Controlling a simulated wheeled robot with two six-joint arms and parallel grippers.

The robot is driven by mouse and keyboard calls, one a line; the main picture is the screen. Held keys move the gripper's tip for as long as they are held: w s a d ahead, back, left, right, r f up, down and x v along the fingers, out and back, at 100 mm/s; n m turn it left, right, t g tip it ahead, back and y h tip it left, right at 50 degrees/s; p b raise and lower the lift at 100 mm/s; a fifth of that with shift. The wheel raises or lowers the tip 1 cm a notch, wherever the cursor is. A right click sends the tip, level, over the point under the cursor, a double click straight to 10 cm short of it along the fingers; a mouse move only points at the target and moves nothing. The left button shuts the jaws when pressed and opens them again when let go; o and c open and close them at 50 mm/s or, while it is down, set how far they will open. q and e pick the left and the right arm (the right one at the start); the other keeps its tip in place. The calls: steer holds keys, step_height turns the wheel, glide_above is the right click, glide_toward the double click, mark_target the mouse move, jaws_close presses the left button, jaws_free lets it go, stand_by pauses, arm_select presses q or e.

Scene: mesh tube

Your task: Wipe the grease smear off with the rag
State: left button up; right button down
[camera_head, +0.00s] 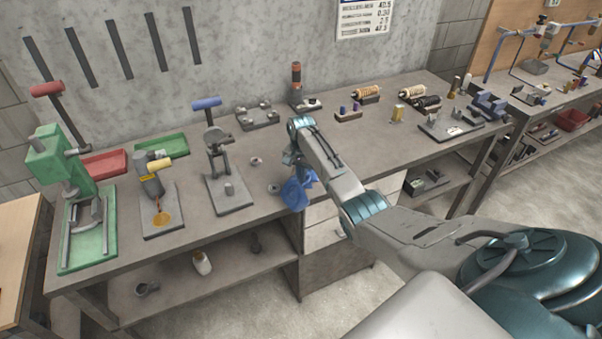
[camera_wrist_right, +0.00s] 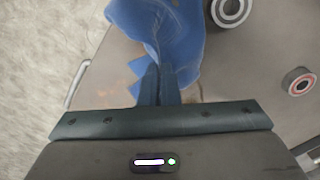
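The blue rag (camera_head: 297,190) hangs at the front edge of the workbench (camera_head: 262,221), below my right gripper (camera_head: 291,168). In the right wrist view the rag (camera_wrist_right: 165,35) is bunched between the two fingers of my right gripper (camera_wrist_right: 158,88), which are close together on it. A faint brownish patch (camera_wrist_right: 113,93) shows on the bench beside the fingers; I cannot tell for sure if it is the grease smear. The rag and fingers hide part of the surface there. My left gripper is not in view.
Small round metal parts (camera_head: 257,161) lie close to the rag; one (camera_wrist_right: 230,8) is right beside it in the wrist view. A press-like tool on a grey plate (camera_head: 229,196) stands left. An amber puddle (camera_head: 162,219) lies on another plate.

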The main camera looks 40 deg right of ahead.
steer(key=c, duration=2.1)
jaws_free()
steer(key=o, duration=1.5)
steer(key=shift+r, duration=0.1)
steer(key=shift+f+b, duration=0.55)
steer(key=shift+f, duration=0.65)
steer(key=shift+r, duration=0.1)
steer(key=shift+c, duration=0.8)
jaws_close()
steer(key=shift+s, duration=0.1)
